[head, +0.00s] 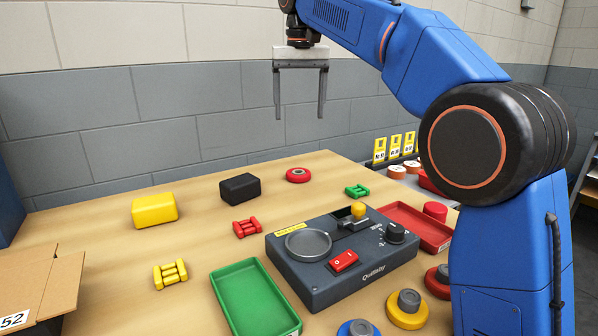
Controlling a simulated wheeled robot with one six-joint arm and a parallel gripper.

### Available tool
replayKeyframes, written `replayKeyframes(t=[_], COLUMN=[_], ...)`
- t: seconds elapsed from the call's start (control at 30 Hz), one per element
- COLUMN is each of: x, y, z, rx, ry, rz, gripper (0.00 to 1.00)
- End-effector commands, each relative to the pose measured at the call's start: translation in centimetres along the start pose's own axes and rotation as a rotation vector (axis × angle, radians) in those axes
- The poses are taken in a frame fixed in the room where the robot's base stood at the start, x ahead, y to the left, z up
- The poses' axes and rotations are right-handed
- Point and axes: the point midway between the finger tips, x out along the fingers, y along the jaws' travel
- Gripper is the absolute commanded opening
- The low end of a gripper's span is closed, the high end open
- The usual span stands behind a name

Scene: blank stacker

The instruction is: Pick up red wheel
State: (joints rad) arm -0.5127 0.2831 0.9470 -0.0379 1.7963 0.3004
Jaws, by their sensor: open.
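A red wheel (298,175) with a dark centre lies flat toward the back of the wooden table, right of a black block (240,188). My gripper (299,117) hangs with its two fingers pointing down and spread apart. Nothing is between the fingers. In the picture it appears directly above the red wheel, clear of it and of the table. The exact height and depth cannot be told from this one view.
A yellow block (154,210), red spool-like part (247,228) and green one (357,191) lie nearby. A grey control box (320,290) stands in front, between a green tray (289,330) and a red tray (434,241). A cardboard box (70,270) is at left.

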Motion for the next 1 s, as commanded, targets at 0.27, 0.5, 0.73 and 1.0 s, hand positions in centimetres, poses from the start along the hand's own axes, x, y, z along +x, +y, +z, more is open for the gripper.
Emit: replayKeyframes(t=[0.27, 0.5, 0.73, 1.0], x=[3.3, 7.6, 10.8, 12.3], y=[0.1, 0.0, 0.0, 0.0], z=[0.1, 0.1, 0.1, 0.0], rx=[0.0, 0.0, 0.0, 0.0], ry=[-0.002, -0.003, -0.001, -0.002], rz=[0.001, 0.001, 0.0, 0.001], gripper=[0.76, 0.76, 0.76, 0.76])
